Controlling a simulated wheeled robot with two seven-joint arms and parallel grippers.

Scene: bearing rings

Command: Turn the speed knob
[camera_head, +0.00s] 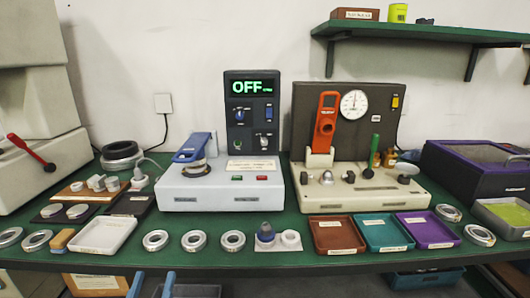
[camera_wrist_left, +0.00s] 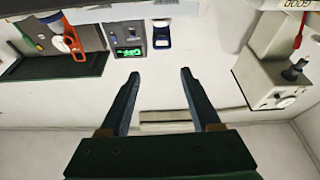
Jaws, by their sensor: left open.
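The dark control panel (camera_head: 252,88) stands upright behind a white machine base. Its display (camera_head: 254,87) reads OFF in green. A blue knob (camera_head: 240,115) sits on the panel's left side, and a grey knob (camera_head: 264,142) sits lower right. The labels are too small to tell which is the speed knob. In the left wrist view the picture is upside down and the lit display (camera_wrist_left: 128,52) shows small, beyond the fingers. My left gripper (camera_head: 152,285) is at the table's front edge, well short of the panel; its fingers (camera_wrist_left: 160,73) are apart and empty.
A white base (camera_head: 220,192) with a blue-handled clamp stands before the panel. A gauge tester (camera_head: 355,110) is to its right. Metal rings (camera_head: 194,240), a white tray (camera_head: 102,235) and coloured trays (camera_head: 383,233) line the table front. A green shelf (camera_head: 420,33) hangs upper right.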

